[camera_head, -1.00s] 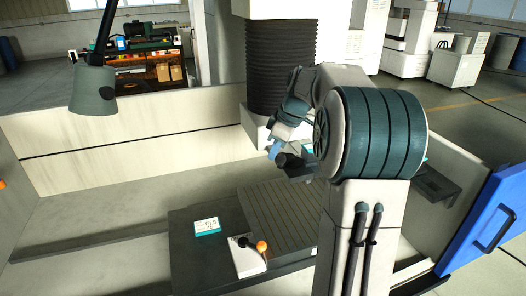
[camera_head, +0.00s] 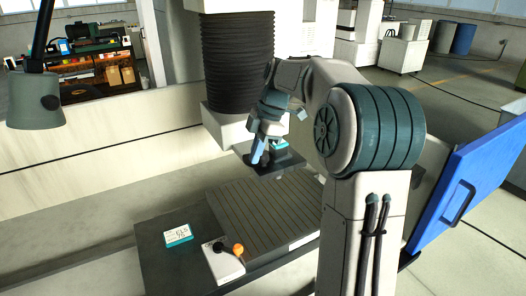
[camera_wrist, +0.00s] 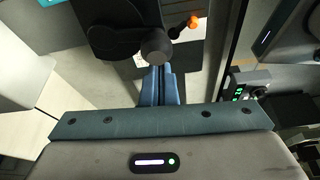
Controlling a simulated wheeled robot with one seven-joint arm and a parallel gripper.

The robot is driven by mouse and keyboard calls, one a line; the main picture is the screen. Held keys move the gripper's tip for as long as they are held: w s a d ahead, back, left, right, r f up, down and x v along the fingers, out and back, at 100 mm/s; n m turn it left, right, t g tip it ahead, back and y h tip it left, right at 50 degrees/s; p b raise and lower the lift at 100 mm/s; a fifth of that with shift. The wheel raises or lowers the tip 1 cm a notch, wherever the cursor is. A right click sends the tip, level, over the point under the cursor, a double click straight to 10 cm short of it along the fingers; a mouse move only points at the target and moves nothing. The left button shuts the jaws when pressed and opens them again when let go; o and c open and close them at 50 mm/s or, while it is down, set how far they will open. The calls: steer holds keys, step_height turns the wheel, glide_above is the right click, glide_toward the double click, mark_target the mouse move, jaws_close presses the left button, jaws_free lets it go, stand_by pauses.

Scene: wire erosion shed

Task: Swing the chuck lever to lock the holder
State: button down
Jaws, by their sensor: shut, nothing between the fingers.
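The lever (camera_head: 228,249) is a dark arm with an orange ball knob, on a small white block (camera_head: 225,262) at the front of the dark table. In the wrist view its orange knob (camera_wrist: 193,22) shows at the upper right, beyond my fingertips. My gripper (camera_head: 257,152) is shut and empty, above and behind the lever, well apart from it. In the wrist view its blue fingers (camera_wrist: 158,72) are together. A dark part with a round grey knob (camera_wrist: 157,46) lies just ahead of the fingertips; I cannot tell if they touch. No holder can be made out clearly.
A ribbed plate (camera_head: 262,215) lies on the table beside the lever. A card with printed figures (camera_head: 178,236) lies left of it. A black bellows column (camera_head: 240,65) stands behind my gripper. A lamp (camera_head: 36,98) hangs left; a blue door (camera_head: 470,185) stands right.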

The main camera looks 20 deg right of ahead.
steer(key=shift+d, duration=0.15)
stand_by(0.4)
step_height(320, 180, up, 10)
steer(key=shift+a+f+b, duration=0.25)
steer(key=shift+a+b, duration=0.1)
stand_by(0.4)
steer(key=shift+s, duration=0.1)
